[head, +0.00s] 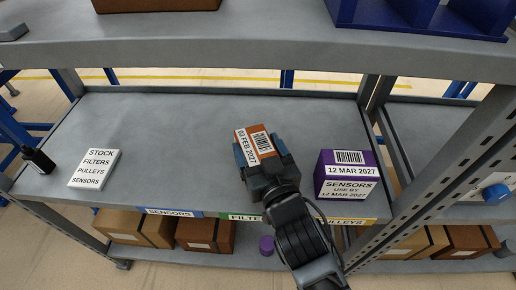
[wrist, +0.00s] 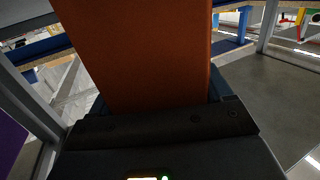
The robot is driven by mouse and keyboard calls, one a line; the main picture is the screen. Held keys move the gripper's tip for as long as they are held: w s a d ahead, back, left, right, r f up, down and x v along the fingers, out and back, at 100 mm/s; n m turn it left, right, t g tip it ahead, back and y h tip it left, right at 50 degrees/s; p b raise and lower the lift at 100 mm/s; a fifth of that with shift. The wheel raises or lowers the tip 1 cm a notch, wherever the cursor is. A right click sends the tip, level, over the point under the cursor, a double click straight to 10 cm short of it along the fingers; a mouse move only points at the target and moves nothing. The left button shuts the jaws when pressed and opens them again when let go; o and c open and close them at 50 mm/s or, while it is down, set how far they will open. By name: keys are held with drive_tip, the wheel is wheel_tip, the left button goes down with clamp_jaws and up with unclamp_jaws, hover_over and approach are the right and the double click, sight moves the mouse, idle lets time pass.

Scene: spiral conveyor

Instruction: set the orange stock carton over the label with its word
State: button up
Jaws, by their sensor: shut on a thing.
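The orange stock carton (head: 254,145) is in my gripper (head: 260,160), tilted, above the grey shelf. Its visible label reads 03 FEB 2027 with a barcode; I see no product word on it. In the wrist view the orange carton (wrist: 140,50) fills the middle, between the fingers. On the shelf's front edge are a blue SENSORS label (head: 168,212), a green FILTERS label (head: 243,217) partly hidden by my arm, and a yellow PULLEYS label (head: 345,222). A purple SENSORS carton (head: 345,176) stands on the right, behind the PULLEYS label.
A white card (head: 95,168) listing STOCK, FILTERS, PULLEYS, SENSORS lies at the left. The shelf (head: 165,130) between the card and my gripper is clear. An upper shelf (head: 250,42) overhangs the back.

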drive_tip(key=shift+r, duration=0.1)
drive_tip(key=o, duration=1.2)
drive_tip(key=shift+c, duration=0.2)
drive_tip(key=shift+r, duration=0.1)
drive_tip(key=v, duration=1.2)
drive_tip(key=shift+b, duration=0.35)
